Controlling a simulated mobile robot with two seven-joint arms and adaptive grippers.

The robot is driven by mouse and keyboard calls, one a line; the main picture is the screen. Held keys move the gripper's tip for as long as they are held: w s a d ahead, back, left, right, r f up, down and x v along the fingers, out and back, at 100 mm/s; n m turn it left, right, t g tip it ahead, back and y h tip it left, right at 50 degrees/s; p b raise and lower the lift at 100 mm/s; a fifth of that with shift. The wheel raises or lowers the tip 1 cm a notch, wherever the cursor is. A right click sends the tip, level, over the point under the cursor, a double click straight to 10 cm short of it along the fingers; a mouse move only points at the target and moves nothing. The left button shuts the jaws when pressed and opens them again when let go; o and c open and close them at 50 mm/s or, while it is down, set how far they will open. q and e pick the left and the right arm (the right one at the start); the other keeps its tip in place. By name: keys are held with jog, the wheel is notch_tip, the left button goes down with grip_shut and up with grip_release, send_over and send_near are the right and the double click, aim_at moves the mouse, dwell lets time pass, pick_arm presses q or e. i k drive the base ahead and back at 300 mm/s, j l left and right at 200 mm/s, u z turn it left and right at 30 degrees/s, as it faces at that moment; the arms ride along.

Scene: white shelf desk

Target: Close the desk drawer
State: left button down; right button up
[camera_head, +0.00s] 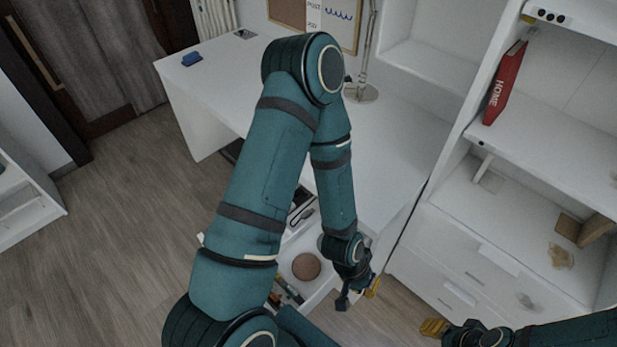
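The desk drawer (322,291) is pulled out below the white desk (392,150). A brown round object (306,266) and several small items lie in it. My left arm crosses in front and hides much of the drawer and its left side. My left gripper (357,294) is at the drawer's right front corner, with its fingertips apart and nothing seen between them. I cannot tell whether it touches the drawer. My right gripper (436,328) is low at the right, away from the drawer, with yellow pads showing; its opening is unclear.
A lamp (362,92) and a blue object (192,58) are on the desk. Open wooden floor (110,240) lies at the left.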

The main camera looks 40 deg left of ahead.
aim_at(298, 240)
jog(key=k, duration=0.4)
jog(key=u, duration=1.8)
jog(key=i+l+u, duration=0.2)
jog(key=i, duration=0.15)
jog(key=i+l+u, duration=0.2)
jog(key=i, duration=0.15)
